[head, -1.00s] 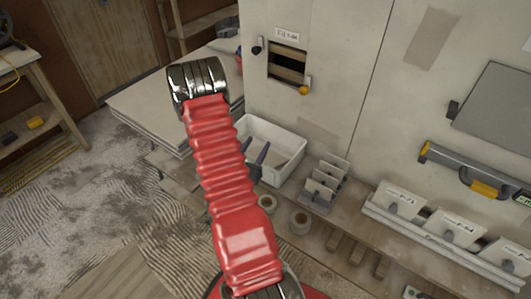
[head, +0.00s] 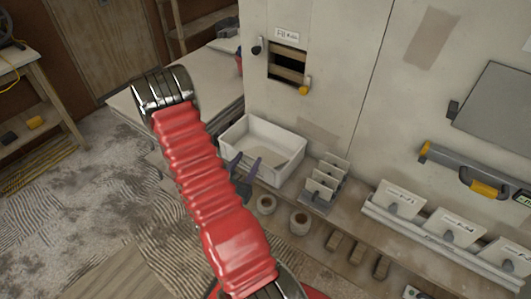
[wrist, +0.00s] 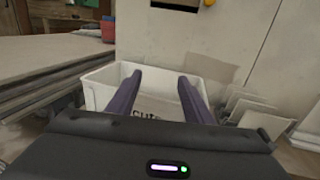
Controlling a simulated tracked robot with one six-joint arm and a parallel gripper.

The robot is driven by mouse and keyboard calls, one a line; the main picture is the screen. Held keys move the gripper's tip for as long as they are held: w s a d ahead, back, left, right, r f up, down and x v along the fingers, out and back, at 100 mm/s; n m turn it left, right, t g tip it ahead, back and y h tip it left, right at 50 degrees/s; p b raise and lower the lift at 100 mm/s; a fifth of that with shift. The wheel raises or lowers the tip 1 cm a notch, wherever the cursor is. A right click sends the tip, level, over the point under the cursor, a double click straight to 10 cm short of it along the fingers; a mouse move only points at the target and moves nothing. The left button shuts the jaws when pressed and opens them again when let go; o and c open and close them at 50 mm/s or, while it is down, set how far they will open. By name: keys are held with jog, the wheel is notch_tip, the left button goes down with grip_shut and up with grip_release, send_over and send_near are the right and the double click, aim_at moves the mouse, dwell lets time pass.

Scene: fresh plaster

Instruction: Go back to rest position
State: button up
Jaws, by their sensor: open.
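My gripper (head: 243,165) is open and empty. Its two dark purple fingers stand apart in the wrist view (wrist: 160,85), with nothing between them. In the head view it shows just left of the white bin (head: 232,139), partly hidden behind my red arm. In the wrist view the white bin (wrist: 98,90) lies ahead, beyond the fingers, with some lettering on something inside it.
A wall with a slot (head: 287,65) stands behind the bench. On the bench are a rack with cards (head: 325,182), two tape rolls (head: 299,222) and a tray of labelled cards (head: 445,240). A grey level (head: 450,165) hangs on the wall. Stacked boards (head: 215,75) lie at the back left.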

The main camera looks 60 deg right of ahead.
dwell(0.7)
jog(key=s+a+f+m+g+y, duration=0.1)
jog(key=s+a+m+g+y, duration=0.2)
jog(key=s+g, duration=0.55)
jog(key=s+a+r+m+g+y, duration=0.35)
jog(key=s+a+m+y, duration=0.25)
jog(key=m, duration=0.3)
jog(key=w+a+r+m+t+y, duration=0.4)
jog(key=w+a+t, duration=0.15)
jog(key=a, duration=0.45)
jog(key=w+a+r+m+t+y, duration=0.4)
jog(key=w+a, duration=0.3)
jog(key=a, duration=0.4)
jog(key=w+a+r+n+t+y, duration=0.1)
jog(key=w+a+r+t, duration=0.2)
jog(key=a+r+t, duration=0.4)
jog(key=a+r, duration=0.3)
jog(key=r, duration=0.5)
jog(key=shift+a, duration=0.4)
